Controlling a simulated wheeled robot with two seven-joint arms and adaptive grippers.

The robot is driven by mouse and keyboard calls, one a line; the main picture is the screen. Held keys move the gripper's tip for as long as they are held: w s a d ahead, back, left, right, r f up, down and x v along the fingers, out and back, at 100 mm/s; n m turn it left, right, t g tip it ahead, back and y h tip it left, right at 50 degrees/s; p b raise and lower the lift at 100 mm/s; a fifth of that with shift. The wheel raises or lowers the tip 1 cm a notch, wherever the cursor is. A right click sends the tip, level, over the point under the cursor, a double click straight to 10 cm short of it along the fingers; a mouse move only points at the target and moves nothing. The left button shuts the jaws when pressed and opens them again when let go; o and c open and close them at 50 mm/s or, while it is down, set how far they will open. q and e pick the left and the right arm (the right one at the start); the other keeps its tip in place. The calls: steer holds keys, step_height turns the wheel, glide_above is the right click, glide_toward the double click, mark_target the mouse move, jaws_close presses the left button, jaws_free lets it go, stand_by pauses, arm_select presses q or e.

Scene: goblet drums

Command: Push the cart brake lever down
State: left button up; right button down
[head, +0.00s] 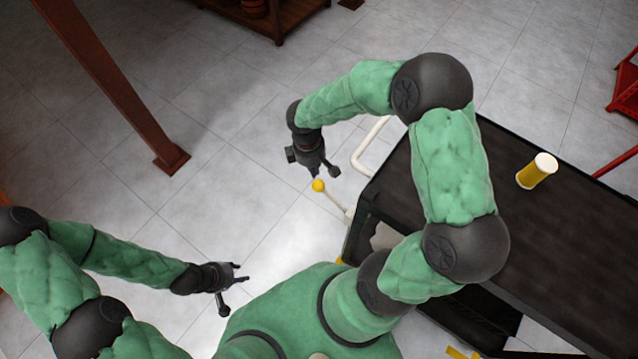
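The brake lever (333,200) is a thin pale rod with a yellow ball knob (318,186). It sticks out from the left end of the black cart (585,235), its knob up and to the left of its base. My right gripper (315,168) hangs just above the knob in the picture, fingers spread and empty. I cannot tell whether it touches the knob. My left gripper (236,295) is open and empty over the floor at the lower left, well away from the lever.
A white cart handle (365,150) curves out just right of my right gripper. A yellow drum with a white top (537,172) stands on the cart. A brown post (120,95) rises at the upper left, and a wooden shelf (285,20) stands at the top. The floor between is clear.

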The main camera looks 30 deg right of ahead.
mark_target(317, 187)
steer(key=shift+d+r, duration=0.2)
steer(key=shift+f, duration=0.15)
steer(key=f+b, duration=0.3)
steer(key=f, duration=0.1)
steer(key=f+b, duration=0.2)
steer(key=f, duration=0.1)
steer(key=shift+s+d+b, duration=0.2)
steer(key=shift+s+b, duration=0.05)
steer(key=shift+b, duration=0.1)
steer(key=shift+r, duration=0.1)
steer(key=shift+f+b, duration=1.65)
steer(key=shift+f, duration=0.65)
steer(key=shift+r, duration=0.1)
